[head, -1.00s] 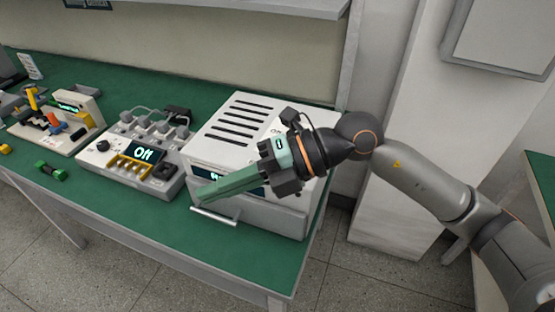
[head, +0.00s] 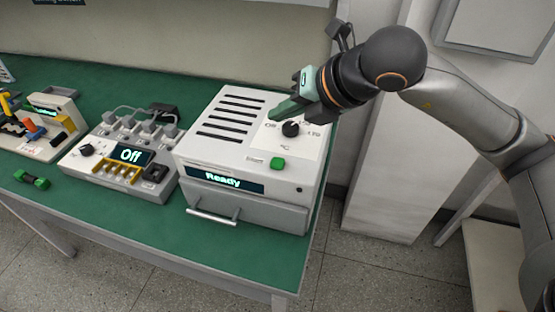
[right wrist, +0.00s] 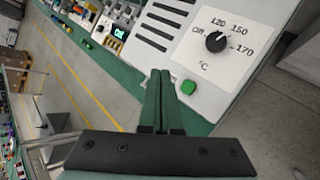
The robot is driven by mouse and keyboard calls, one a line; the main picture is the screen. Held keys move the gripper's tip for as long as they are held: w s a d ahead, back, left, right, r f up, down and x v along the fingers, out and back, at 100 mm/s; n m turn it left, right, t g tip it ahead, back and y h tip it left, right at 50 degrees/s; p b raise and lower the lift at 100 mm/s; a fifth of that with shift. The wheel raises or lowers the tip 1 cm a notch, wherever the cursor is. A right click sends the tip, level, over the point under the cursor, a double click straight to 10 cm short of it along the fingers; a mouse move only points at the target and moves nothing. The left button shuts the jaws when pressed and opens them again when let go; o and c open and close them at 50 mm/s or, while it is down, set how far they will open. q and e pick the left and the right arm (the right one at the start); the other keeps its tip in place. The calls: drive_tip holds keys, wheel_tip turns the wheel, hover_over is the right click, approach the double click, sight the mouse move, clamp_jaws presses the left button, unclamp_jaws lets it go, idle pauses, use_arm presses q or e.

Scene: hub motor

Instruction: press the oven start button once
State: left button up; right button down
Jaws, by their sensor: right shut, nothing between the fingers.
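The oven (head: 195,156) is a white box on the green bench, with a lit display (head: 222,180) reading "Ready". Its green start button (head: 277,163) sits on the top near the front edge, in front of a black dial (head: 290,129). The button also shows in the right wrist view (right wrist: 188,87), with the dial (right wrist: 216,41) beyond it. My right gripper (head: 272,114) is shut and empty above the oven top, behind the button in the head view. In the wrist view its green fingertips (right wrist: 161,73) appear left of the button, apart from it. My left gripper is out of view.
Left of the oven stands a white power unit (head: 131,156) with plugs, yellow switches and an "Off" display. A fixture (head: 49,123) with coloured parts and a green dumbbell-shaped piece (head: 32,180) lie farther left. The oven has a front handle (head: 213,217).

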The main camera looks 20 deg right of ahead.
sight(281, 165)
drive_tip(key=shift+f, duration=0.1)
wheel_tip(281, 165, down, 8)
drive_tip(key=b, duration=0.5)
drive_tip(key=shift+f+b, duration=0.25)
drive_tip(key=shift+b, duration=0.05)
drive_tip(key=shift+f, duration=0.1)
idle(0.7)
idle(0.8)
